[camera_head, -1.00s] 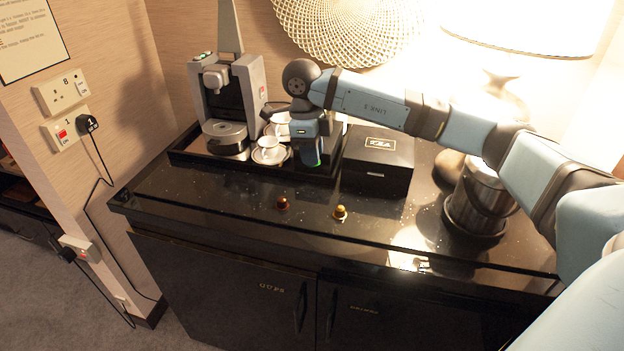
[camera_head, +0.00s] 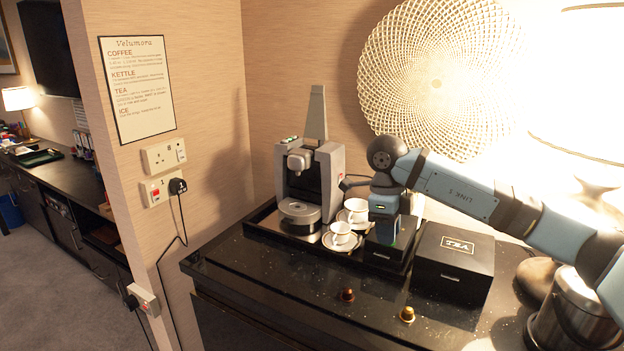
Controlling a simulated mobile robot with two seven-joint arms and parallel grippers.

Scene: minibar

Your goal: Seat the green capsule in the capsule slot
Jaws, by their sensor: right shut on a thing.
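The capsule slot cannot be made out in this view. My left gripper is not in view.
White cups (camera_head: 341,232) on saucers stand on the tray (camera_head: 270,232) between machine and gripper. A black tea box (camera_head: 453,262) is right of the gripper. A brown capsule (camera_head: 346,295) and a gold capsule (camera_head: 407,314) lie on the counter in front. A metal kettle (camera_head: 572,312) stands right.

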